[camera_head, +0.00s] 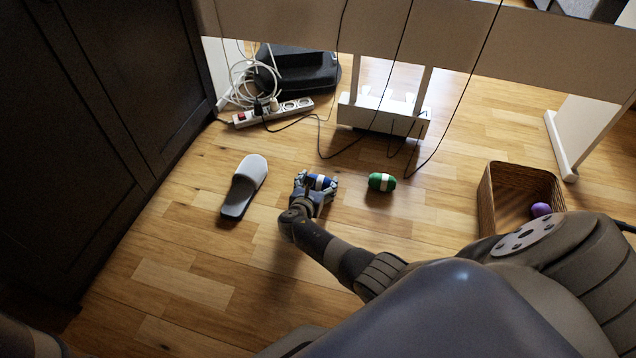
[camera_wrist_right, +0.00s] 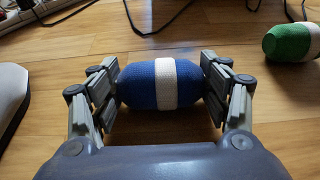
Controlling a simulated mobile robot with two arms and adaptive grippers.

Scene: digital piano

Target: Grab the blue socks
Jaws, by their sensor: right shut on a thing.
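The blue socks (camera_head: 319,182) are a rolled bundle with a white band, at floor level in the middle of the head view. In the right wrist view the blue socks (camera_wrist_right: 140,84) lie sideways between both fingers. My right gripper (camera_head: 317,185) is shut on them, with one finger pressed against each end. The right gripper (camera_wrist_right: 172,88) also shows close up in the wrist view. My left gripper is not in view.
Green rolled socks (camera_head: 375,181) lie to the right, a grey slipper (camera_head: 245,185) to the left. A wicker basket (camera_head: 487,200) holding a purple ball (camera_head: 541,210) stands at the right. A power strip (camera_head: 275,112), cables and the piano's pedal unit (camera_head: 384,117) are behind.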

